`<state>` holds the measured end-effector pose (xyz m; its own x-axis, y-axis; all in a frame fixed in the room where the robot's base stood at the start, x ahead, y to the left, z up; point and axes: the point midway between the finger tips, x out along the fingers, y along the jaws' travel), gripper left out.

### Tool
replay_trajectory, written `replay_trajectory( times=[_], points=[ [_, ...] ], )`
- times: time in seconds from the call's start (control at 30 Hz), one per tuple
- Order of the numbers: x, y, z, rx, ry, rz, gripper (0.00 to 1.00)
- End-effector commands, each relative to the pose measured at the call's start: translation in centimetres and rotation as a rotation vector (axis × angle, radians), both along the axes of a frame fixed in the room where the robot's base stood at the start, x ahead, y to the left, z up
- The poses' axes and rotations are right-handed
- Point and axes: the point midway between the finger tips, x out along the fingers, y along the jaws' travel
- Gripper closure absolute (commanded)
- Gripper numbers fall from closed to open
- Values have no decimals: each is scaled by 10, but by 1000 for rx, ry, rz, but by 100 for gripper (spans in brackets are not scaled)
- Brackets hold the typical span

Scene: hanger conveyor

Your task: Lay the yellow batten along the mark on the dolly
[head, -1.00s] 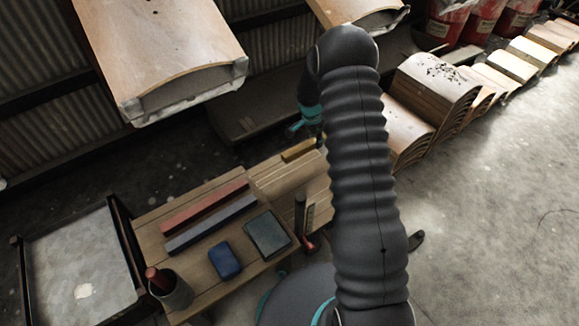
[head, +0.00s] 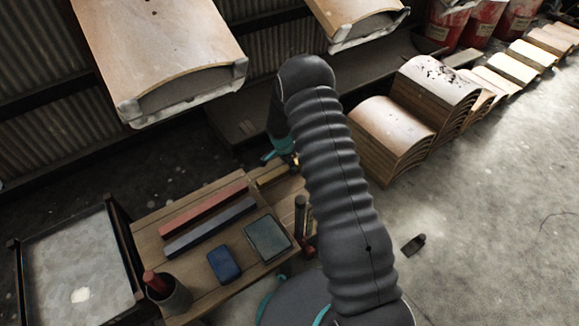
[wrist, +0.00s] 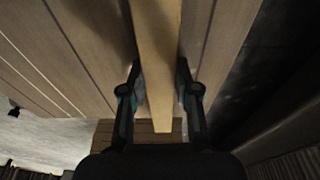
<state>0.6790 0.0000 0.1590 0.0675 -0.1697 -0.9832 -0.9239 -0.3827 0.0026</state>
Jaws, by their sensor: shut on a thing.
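The yellow batten (wrist: 155,60) is a straight bar between the fingers of my gripper (wrist: 158,82) in the wrist view. My gripper is shut on it near one end, and the rest reaches away over wooden planks. In the head view the batten (head: 271,177) shows at the right part of the slatted wooden platform (head: 190,273), partly hidden by my arm. I cannot tell whether it touches the planks. Which surface is the dolly is not certain; this platform may be it. I cannot make out a mark.
A red bar (head: 203,209) and a dark blue bar (head: 210,226) lie on the platform, near a blue box (head: 224,264), a green-grey pad (head: 267,237) and a cup (head: 170,297). A black-framed tray (head: 75,265) stands left. Curved wooden panels (head: 165,40) hang above.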

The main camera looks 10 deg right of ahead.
Motion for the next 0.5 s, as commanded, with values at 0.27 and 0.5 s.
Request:
replay_trajectory(
  times=[0.27, 0.5],
  points=[
    [1, 0, -2, 0, -2, 0, 100],
    [1, 0, -3, -1, -1, 0, 44]
  ],
)
